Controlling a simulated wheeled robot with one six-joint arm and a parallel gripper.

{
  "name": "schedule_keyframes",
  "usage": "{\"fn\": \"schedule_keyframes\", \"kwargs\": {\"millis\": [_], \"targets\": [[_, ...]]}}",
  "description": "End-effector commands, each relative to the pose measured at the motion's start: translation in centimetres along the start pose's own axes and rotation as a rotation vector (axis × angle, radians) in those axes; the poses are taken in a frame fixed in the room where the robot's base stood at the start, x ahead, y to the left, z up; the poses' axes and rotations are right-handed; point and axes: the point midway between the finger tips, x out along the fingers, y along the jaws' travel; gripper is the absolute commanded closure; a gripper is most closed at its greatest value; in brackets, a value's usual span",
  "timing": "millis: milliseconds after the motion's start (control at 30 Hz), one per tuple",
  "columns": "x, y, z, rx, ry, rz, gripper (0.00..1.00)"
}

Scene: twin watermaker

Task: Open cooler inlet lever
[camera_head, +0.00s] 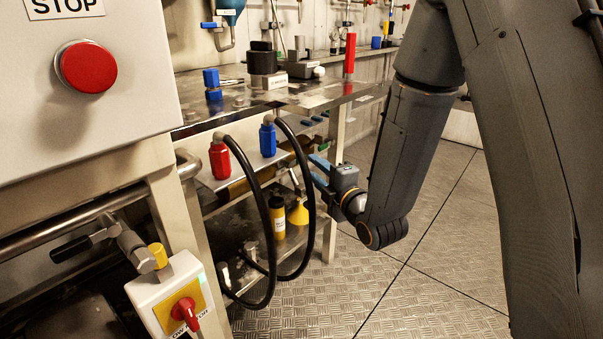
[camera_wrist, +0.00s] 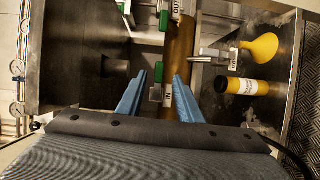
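In the wrist view a green-handled lever (camera_wrist: 158,72) sits on a small grey valve body at a brass-coloured pipe (camera_wrist: 180,55), the cooler. A white label (camera_wrist: 167,100) beside it reads IN. My gripper (camera_wrist: 159,80) is open, its two blue fingers on either side of the green handle in the picture. I cannot tell whether they touch it or how deep they reach. A second green handle (camera_wrist: 163,20) is farther up, near a label (camera_wrist: 177,8) reading OUT. In the head view my gripper (camera_head: 313,169) points left under the bench; the inlet lever cannot be made out there.
A yellow funnel (camera_wrist: 265,46) and a yellow bottle (camera_wrist: 247,87) stand right of the cooler in the wrist view. Black hoses (camera_head: 262,225) loop in front of the shelf in the head view. Red (camera_head: 219,161) and blue (camera_head: 267,140) fittings are near. The floor (camera_head: 430,270) is clear.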

Motion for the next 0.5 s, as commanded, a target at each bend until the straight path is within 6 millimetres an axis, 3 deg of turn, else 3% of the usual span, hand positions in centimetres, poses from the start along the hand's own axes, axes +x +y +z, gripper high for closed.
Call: {"fn": "schedule_keyframes", "kwargs": {"millis": [233,500], "targets": [[1.6,-0.2,-0.4,-0.035,0.016,0.038,0.67],[5.7,-0.1,-0.5,-0.033,0.016,0.037,0.67]]}}
